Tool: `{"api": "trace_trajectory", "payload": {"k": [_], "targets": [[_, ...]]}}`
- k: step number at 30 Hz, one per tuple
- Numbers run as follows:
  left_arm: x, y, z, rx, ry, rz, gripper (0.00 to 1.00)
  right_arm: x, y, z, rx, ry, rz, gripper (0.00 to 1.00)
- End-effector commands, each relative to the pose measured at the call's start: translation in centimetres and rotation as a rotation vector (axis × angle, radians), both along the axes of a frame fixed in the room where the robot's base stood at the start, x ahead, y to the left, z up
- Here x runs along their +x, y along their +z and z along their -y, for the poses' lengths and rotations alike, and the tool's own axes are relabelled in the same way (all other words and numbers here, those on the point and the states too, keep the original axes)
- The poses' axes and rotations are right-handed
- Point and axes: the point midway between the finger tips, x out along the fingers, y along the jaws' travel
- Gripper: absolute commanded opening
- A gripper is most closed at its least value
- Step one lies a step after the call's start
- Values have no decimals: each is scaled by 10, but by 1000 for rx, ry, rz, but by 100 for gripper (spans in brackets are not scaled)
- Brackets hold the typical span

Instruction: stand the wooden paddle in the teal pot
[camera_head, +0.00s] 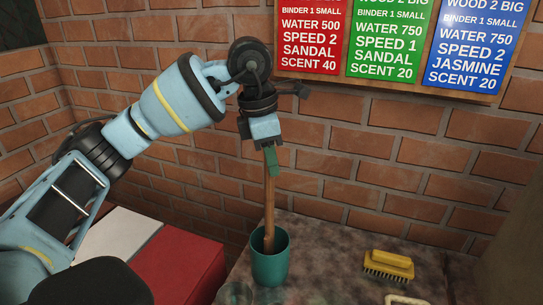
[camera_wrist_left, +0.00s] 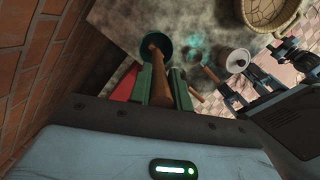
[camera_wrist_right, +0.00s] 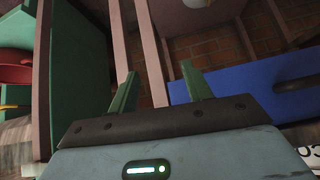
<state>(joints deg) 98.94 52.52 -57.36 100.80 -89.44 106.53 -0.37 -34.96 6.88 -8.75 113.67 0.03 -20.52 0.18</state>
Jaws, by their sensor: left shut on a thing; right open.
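The wooden paddle (camera_head: 269,205) stands nearly upright in the head view, its lower end inside the mouth of the teal pot (camera_head: 270,270). The pot's front wall hides the tip, so I cannot tell if it touches the bottom. My left gripper (camera_head: 271,160) is shut on the paddle's upper end, above the pot. In the left wrist view the paddle (camera_wrist_left: 159,75) runs from between the green fingers (camera_wrist_left: 162,90) into the pot (camera_wrist_left: 152,41). My right gripper (camera_wrist_right: 162,90) is open and empty in the right wrist view, away from the pot.
A yellow brush (camera_head: 388,264) lies on the stone counter (camera_head: 325,245) right of the pot. A red surface (camera_head: 180,265) lies to the left. A brick wall (camera_head: 340,150) stands close behind. A wicker basket (camera_wrist_left: 285,18) and a pale cup (camera_wrist_left: 238,61) show in the left wrist view.

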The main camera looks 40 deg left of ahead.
Motion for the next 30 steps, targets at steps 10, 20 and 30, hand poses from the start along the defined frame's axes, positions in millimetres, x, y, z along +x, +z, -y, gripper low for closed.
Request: {"api": "trace_trajectory", "payload": {"k": [10, 20, 30], "targets": [[0, 1, 0, -1, 0, 1, 44, 1, 1, -3, 8, -11, 1, 50], [0, 3, 0, 0, 0, 0, 45, 1, 1, -3, 8, -10, 1, 50], [-6, 51, -6, -1, -1, 4, 45, 1, 1, 0, 1, -2, 4, 50]]}}
